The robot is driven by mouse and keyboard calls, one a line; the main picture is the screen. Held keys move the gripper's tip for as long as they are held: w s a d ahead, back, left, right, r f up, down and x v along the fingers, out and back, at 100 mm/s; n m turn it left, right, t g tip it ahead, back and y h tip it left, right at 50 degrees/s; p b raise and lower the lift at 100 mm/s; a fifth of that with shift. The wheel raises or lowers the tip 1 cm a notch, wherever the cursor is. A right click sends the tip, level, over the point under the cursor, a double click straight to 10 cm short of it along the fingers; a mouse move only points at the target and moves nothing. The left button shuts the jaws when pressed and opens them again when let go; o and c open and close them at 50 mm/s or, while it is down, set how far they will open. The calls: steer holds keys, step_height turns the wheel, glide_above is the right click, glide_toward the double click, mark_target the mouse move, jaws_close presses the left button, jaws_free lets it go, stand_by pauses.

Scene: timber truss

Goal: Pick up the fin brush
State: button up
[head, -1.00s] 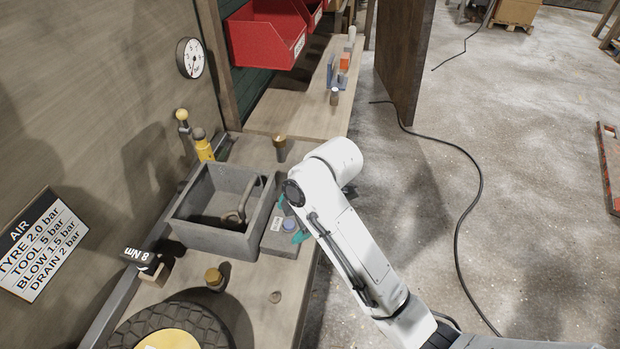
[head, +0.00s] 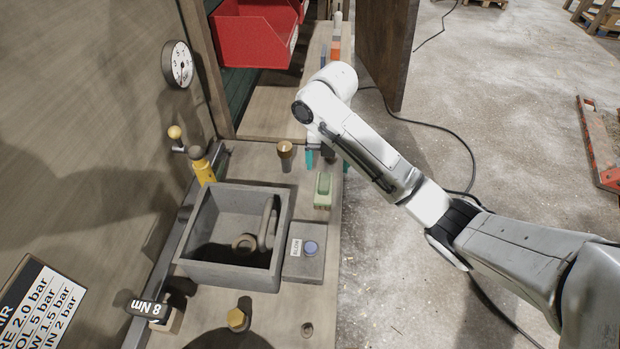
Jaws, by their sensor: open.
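A small green block with a paler base, which looks like the fin brush (head: 322,187), lies on the wooden bench near its right edge, behind the grey box with a blue button. My gripper (head: 328,160) points down just behind the brush, with its teal fingertips apart. The part between the fingers is partly hidden by my arm. The gripper holds nothing that I can see, and I cannot tell its exact height above the bench.
A grey bin (head: 190,245) with a handled ring-shaped item inside stands left of the button box (head: 305,262). A brass-topped post (head: 285,152) stands close to the gripper's left. A yellow bottle (head: 203,168) is near the wall. A dark panel (head: 388,55) rises behind.

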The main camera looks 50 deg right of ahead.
mark_target(324, 182)
steer(key=f+b, duration=0.2)
steer(key=f, duration=0.1)
steer(key=f+b, duration=0.2)
steer(key=shift+w+f, duration=0.25)
steer(key=shift+a+f, duration=0.15)
steer(key=shift+f, duration=2.5)
steer(key=shift+c, duration=0.4)
steer(key=c, duration=1)
